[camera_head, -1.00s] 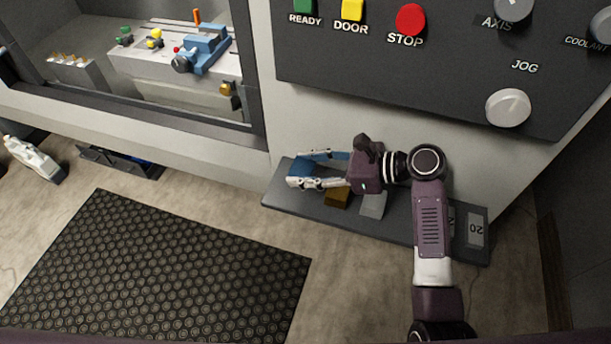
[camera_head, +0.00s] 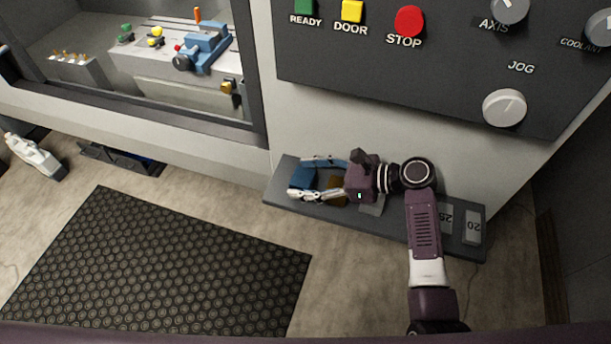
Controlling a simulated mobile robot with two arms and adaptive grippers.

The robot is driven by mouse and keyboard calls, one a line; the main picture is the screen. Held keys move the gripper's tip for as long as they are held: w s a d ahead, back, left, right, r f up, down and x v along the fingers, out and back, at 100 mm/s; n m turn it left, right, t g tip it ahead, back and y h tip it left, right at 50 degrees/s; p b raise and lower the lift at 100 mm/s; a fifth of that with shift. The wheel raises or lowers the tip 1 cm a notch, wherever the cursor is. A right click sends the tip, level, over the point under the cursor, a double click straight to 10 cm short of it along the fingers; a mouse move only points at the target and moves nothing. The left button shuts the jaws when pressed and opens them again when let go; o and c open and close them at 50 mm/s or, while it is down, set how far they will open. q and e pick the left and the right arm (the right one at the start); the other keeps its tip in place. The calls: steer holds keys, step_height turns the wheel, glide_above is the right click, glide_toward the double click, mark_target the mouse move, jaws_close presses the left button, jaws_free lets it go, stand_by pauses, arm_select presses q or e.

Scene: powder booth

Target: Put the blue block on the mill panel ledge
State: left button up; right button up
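The blue block (camera_head: 302,177) is at the left end of the dark mill panel ledge (camera_head: 400,230), under the control panel, and appears to rest on it. My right gripper (camera_head: 297,177) is low over the ledge and points left. Its two fingers are spread on either side of the blue block, and it looks open around it. The fingers hide some of the block's edges. My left gripper is out of view.
The control panel (camera_head: 430,70) with buttons and knobs is above. A black mat (camera_head: 160,265) covers the floor.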

steer(key=b+v, duration=0.1)
steer(key=v, duration=1)
steer(key=shift+d+b, duration=0.1)
steer(key=shift+b, duration=0.2)
steer(key=shift+s+d+r, duration=0.2)
steer(key=shift+d+r, duration=0.1)
steer(key=shift+d, duration=0.05)
